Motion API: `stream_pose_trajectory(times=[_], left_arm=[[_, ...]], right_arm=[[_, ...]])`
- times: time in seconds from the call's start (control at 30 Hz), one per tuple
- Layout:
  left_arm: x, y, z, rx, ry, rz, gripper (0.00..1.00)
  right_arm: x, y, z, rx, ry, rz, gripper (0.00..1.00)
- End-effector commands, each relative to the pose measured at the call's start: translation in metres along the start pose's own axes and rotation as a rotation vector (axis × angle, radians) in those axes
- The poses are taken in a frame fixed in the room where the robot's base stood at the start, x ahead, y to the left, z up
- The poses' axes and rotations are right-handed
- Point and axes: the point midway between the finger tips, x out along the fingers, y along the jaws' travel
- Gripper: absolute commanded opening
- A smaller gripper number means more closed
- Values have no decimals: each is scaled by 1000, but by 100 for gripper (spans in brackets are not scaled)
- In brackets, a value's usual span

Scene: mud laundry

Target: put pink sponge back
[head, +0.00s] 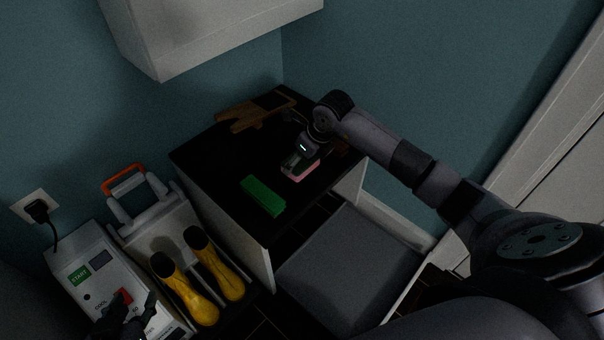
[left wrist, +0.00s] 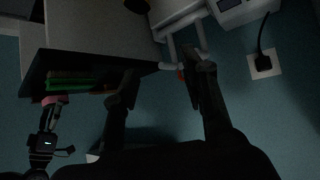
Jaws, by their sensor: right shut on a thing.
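The pink sponge (head: 313,172) is at the black tabletop (head: 215,165), partly hidden under my right gripper (head: 300,163). My right gripper points down and is shut on the sponge; I cannot tell whether the sponge touches the top. The sponge also shows in the left wrist view (left wrist: 56,99), at the end of the right gripper. My left gripper (head: 138,303) is low at the left, in front of the white control box. Its two fingers are spread apart with nothing between them in the left wrist view (left wrist: 165,85).
A green block (head: 263,196) lies left of and nearer than the sponge. Brown wooden items (head: 250,112) lie at the back. Yellow-and-black boots (head: 185,290) and a white box with a start label (head: 90,270) stand at left. A grey surface (head: 350,260) is lower in front.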

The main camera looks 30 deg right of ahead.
Motion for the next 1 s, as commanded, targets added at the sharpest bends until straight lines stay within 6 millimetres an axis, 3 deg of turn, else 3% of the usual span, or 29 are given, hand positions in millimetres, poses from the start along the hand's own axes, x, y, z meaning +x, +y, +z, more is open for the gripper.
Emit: stream_pose_trajectory(times=[0.27, 0.5, 1.0], left_arm=[[4, 4, -26, 1, 134, 9, 40], [2, 9, -62, 2, 315, 19, 40], [0, 10, -73, 2, 366, 22, 40]], right_arm=[[21, 0, -9, 1, 0, 0, 56], [46, 0, -19, 1, 0, 1, 56], [50, 0, -20, 0, -1, 0, 56]])
